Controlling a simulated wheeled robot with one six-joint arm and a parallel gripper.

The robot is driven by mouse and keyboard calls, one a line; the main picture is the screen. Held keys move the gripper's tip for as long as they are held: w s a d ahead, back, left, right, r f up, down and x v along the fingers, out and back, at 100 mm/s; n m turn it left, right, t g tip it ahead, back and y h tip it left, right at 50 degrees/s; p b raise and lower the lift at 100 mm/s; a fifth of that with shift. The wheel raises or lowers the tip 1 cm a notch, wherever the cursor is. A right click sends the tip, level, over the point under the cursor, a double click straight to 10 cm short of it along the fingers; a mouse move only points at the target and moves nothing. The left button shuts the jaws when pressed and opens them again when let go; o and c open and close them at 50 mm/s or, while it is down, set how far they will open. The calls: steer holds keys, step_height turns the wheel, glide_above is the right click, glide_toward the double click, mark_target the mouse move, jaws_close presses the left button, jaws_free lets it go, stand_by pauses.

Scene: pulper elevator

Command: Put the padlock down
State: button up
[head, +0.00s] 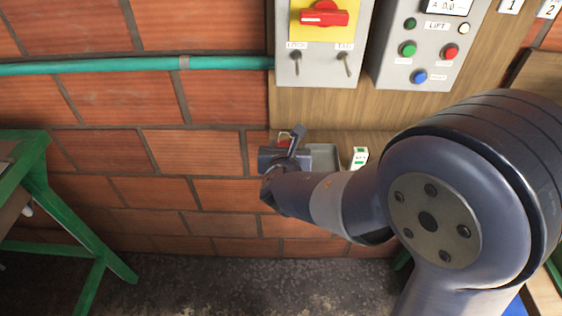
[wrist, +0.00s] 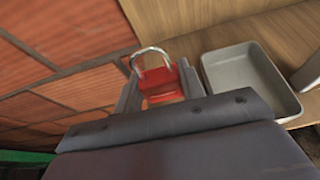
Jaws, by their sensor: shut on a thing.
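A red padlock (wrist: 160,84) with a silver shackle sits between the two fingers of my gripper (wrist: 160,90) in the wrist view. The gripper is shut on it, and the shackle points away from the gripper's base. In the head view my gripper (head: 284,150) is in front of the brick wall, below the switch boxes, and only a small part of the red padlock (head: 285,142) shows behind it. A grey tray (wrist: 252,80) lies just right of the gripper on a wooden shelf (wrist: 292,30). The tray (head: 326,156) is partly hidden by my arm in the head view.
A small white and green box (head: 360,156) stands right of the tray. Above are a grey box with a red rotary switch (head: 324,16) and a lift control box (head: 425,50). A teal pipe (head: 100,67) crosses the wall. A green frame (head: 60,200) stands at left.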

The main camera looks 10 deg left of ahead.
steer(key=shift+f, duration=2.25)
steer(key=shift+f+b, duration=0.25)
steer(key=shift+b, duration=0.3)
steer(key=o, duration=1)
steer(key=shift+o, duration=0.2)
steer(key=shift+r, duration=0.15)
steer(key=shift+r+p, duration=0.2)
steer(key=shift+p, duration=0.25)
steer(key=v, duration=1.2)
steer(key=shift+f, duration=0.15)
